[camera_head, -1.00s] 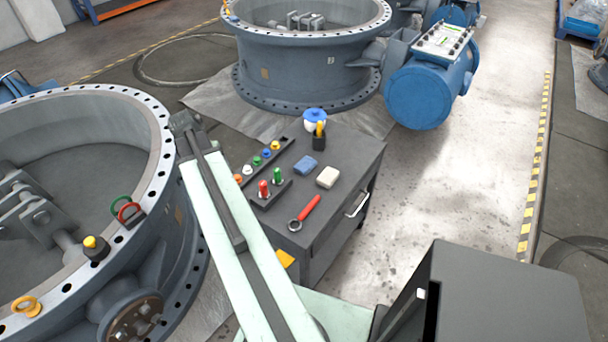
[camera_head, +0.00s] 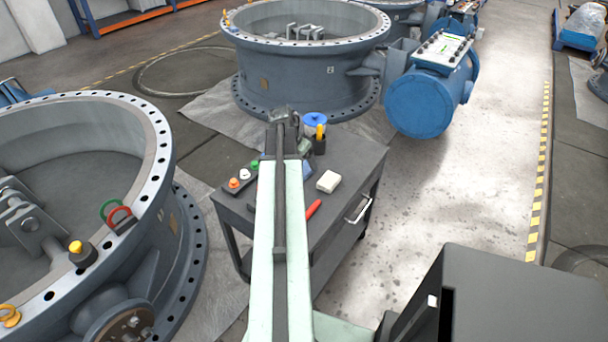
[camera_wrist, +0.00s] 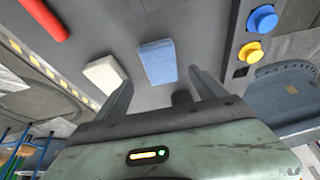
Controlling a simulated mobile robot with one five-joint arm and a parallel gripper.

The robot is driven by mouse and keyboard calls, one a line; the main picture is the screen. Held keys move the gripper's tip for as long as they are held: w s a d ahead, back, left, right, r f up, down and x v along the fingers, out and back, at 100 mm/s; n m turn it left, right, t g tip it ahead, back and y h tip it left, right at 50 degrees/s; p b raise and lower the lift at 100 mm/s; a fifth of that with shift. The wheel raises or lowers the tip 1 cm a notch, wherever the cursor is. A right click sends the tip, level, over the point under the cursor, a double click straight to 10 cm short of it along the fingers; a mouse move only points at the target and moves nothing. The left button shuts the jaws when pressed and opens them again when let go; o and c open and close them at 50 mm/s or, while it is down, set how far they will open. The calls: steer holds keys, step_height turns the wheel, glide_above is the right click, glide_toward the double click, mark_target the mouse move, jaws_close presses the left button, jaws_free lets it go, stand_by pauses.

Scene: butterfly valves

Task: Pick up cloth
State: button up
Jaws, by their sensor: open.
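A blue folded cloth (camera_wrist: 158,62) with a fuzzy surface lies flat on the grey cart top in the wrist view. In the head view my arm hides most of it; a small blue edge shows (camera_head: 308,170). My gripper (camera_wrist: 162,80) is open and empty, its two fingers spread on either side of the cloth's near end in the picture. I cannot tell the height between them. In the head view the end of my arm (camera_head: 283,118) is over the back of the cart.
A cream block (camera_wrist: 104,74) lies beside the cloth, close to the left finger in the picture. A red-handled tool (camera_wrist: 42,18) and a rack with blue and yellow knobs (camera_wrist: 250,40) are on the cart (camera_head: 345,207). Large valves stand left and behind.

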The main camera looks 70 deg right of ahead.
mark_target(304, 168)
steer(key=b+x, duration=0.4)
steer(key=x, duration=0.1)
steer(key=shift+w+a+f+b, duration=0.1)
steer(key=shift+w+f+b, duration=0.15)
steer(key=shift+b, duration=0.1)
steer(key=shift+r, duration=0.2)
steer(key=c, duration=1.4)
step_height(304, 168, up, 10)
steer(key=p, duration=1)
steer(key=shift+c, duration=0.2)
